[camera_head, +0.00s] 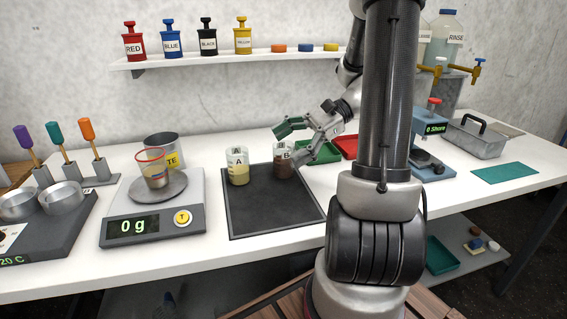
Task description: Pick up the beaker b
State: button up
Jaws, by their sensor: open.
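Beaker B (282,164) stands upright at the back right of the black mat (262,208), with dark brown contents and a label B. My gripper (287,147) is open beside it, coming in from the right. One finger reaches above and behind the beaker in the picture and the other lies at its right side. I cannot tell whether either finger touches it. Beaker A (238,170), with yellowish contents, stands a little to the left on the same mat. My arm hides part of the bench to the right.
A scale (165,215) reading 0 g holds a red-rimmed cup (152,168) at left. A shelf (235,60) with labelled bottles hangs above. The front of the mat is clear.

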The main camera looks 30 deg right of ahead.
aim_at(284, 160)
jog(key=w+d+f+m+t+y, duration=0.1)
jog(key=w+d+f+m+t, duration=0.1)
jog(key=w+d+m+t, duration=0.3)
jog(key=w+d+f+m+t+y, duration=0.1)
jog(key=w+d+f+m+t, duration=0.1)
jog(key=d+m+t, duration=0.35)
jog(key=shift+n+g, duration=0.85)
jog(key=shift+g, duration=0.1)
jog(key=f, duration=0.4)
jog(key=d+f, duration=0.1)
jog(key=f, duration=0.2)
jog(key=shift+s+f, duration=0.1)
jog(key=shift+w+a+f, duration=0.35)
jog(key=shift+w+a, duration=0.25)
jog(key=shift+a, duration=0.1)
jog(key=x, duration=0.5)
jog(key=shift+w+a, duration=0.25)
jog(key=shift+c, duration=0.2)
jog(key=c, duration=1.2)
